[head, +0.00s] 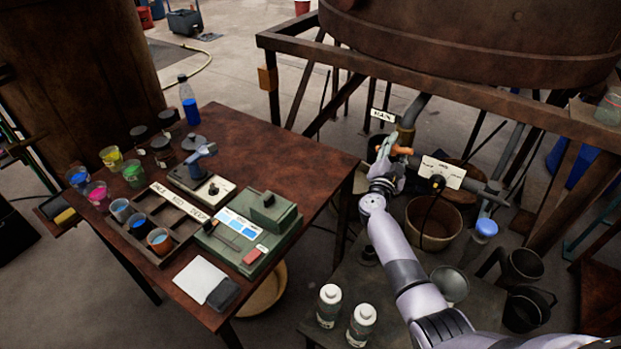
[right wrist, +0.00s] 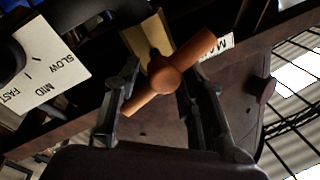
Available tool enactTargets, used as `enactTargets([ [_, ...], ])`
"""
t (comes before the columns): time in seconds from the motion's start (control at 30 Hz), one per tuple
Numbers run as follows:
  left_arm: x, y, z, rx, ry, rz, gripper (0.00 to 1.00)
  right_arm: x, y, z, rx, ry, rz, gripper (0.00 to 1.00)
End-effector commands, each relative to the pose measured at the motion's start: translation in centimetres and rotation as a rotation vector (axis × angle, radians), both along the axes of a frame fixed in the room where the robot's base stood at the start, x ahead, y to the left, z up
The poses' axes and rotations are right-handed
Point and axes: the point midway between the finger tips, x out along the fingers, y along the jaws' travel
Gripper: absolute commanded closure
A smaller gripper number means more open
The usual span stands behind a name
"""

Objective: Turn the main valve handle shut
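The main valve handle is an orange-brown crossbar (head: 402,150) on a brass-coloured valve below the big vat, under a white "MAIN" label (head: 383,115). In the right wrist view the handle (right wrist: 166,80) lies slanted, lower left to upper right, with its round hub between my fingers. My right gripper (head: 388,155) is at the handle; its two dark fingers (right wrist: 158,80) stand apart, one on each side of the hub. I see gaps beside the hub, though contact with the bar is hard to judge. My left gripper is out of view.
A white "SLOW MID FAST" dial plate (head: 442,172) sits close right of the valve. A bucket (head: 434,223) stands below. A low table with two white bottles (head: 329,305) lies under my right arm. The brown worktable (head: 318,165) stands left; the vat frame (head: 440,92) is above.

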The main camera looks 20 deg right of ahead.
Motion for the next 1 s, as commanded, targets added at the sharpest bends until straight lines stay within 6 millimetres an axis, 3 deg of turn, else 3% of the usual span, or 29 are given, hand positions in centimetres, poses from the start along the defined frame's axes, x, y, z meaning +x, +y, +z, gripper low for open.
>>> enactTargets([
  [0.03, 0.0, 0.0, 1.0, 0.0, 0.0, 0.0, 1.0, 0.1, 0.0, 0.7, -0.039, 0.04, 0.0, 0.64],
  [0.23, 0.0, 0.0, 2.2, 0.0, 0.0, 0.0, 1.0, 0.2, 0.1, 0.7, -0.183, 0.206, 0.001, 0.64],
  [0.63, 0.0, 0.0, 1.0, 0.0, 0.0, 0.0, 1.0, 0.6, 0.4, 0.3, -0.416, 0.473, 0.002, 0.64],
  [1.0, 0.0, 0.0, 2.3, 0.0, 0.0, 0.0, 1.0, -5.7, 5.4, 0.2, -0.402, 0.472, 0.004, 0.64],
])
